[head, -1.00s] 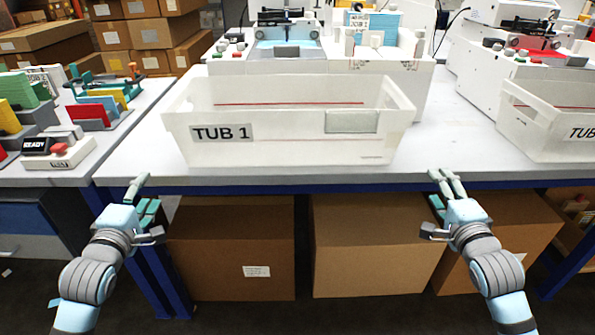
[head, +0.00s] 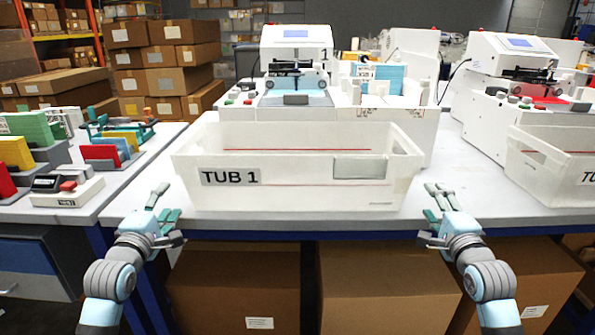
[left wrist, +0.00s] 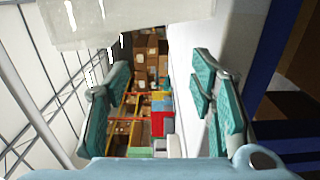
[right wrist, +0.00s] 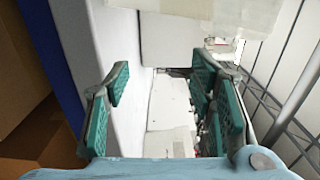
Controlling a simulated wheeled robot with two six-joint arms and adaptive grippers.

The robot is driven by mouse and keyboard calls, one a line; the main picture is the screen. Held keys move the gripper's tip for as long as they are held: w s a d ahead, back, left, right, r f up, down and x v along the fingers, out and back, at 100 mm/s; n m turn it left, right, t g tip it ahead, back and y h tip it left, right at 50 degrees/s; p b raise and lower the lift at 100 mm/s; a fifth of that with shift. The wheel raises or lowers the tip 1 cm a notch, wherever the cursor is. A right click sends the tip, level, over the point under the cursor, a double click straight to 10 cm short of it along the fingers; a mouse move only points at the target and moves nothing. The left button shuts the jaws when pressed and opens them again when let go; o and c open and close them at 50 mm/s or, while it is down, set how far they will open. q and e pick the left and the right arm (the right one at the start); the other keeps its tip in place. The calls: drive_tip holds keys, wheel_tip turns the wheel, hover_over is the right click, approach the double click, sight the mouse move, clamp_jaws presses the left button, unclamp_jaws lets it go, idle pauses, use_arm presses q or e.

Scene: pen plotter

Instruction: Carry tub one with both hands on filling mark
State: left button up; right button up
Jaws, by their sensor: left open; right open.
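Tub one is a white, open-topped tub (head: 290,196) labelled "TUB 1" near the front edge of the white table (head: 480,195). A red line runs along its inside, and a blank plate is on its front right. My left gripper (head: 165,203) is open and empty, just left of the tub's left end. My right gripper (head: 437,200) is open and empty, just right of its right end. Both are apart from the tub. A pale tub wall shows at the top of the left wrist view (left wrist: 130,22) and the right wrist view (right wrist: 215,12). The filling mark cannot be clearly told.
A white plotter machine (head: 297,60) stands behind the tub. A second tub (head: 555,165) and another machine (head: 515,75) are at the right. Colored racks (head: 100,155) and a button box (head: 65,193) sit at the left. Cardboard boxes (head: 245,290) are under the table.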

use_arm(q)
drive_tip(key=w, duration=0.5)
use_arm(e)
drive_tip(key=w, duration=0.5)
use_arm(q)
drive_tip(key=shift+w+d, duration=0.2)
drive_tip(key=shift+w, duration=0.1)
use_arm(e)
drive_tip(key=shift+w+a, duration=0.2)
drive_tip(key=shift+w, duration=0.1)
use_arm(q)
drive_tip(key=shift+d, duration=0.35)
use_arm(e)
drive_tip(key=shift+a, duration=0.4)
use_arm(q)
drive_tip(key=shift+s+d, duration=0.15)
drive_tip(key=shift+d, duration=0.1)
use_arm(e)
drive_tip(key=shift+s+a, duration=0.15)
